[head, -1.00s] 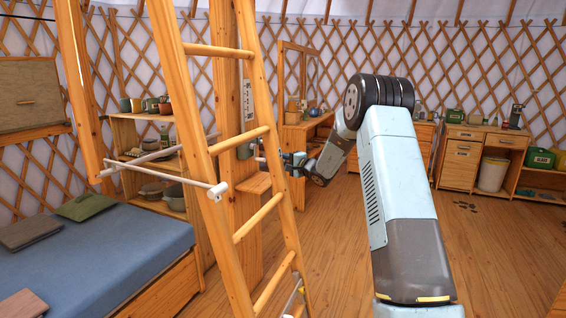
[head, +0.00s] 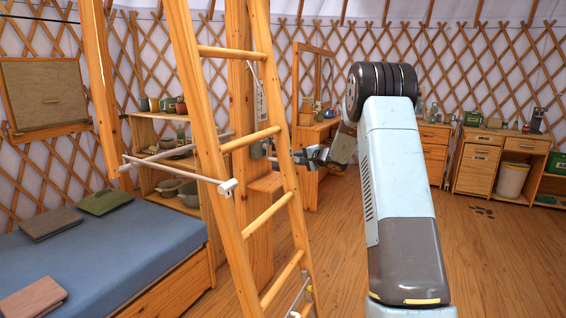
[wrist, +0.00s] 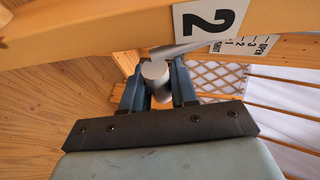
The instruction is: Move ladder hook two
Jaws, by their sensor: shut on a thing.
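The wooden ladder (head: 210,150) stands at left centre in the head view. In the wrist view, a plate marked 2 (wrist: 209,17) is on a wooden beam above my gripper, beside a scale reading OPEN to SHUT (wrist: 240,45). My gripper (wrist: 157,88) is shut on a pale round-ended bar, apparently ladder hook two (wrist: 155,70), just below the beam. In the head view my gripper (head: 303,158) is beside the ladder's right rail; the hook in its jaws is too small to make out there.
A white rod with an end cap (head: 228,187) crosses the ladder's left rail. Another pale hook (head: 300,292) is low on the right rail. A blue bed (head: 110,245) is at left, shelves (head: 160,140) behind the ladder.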

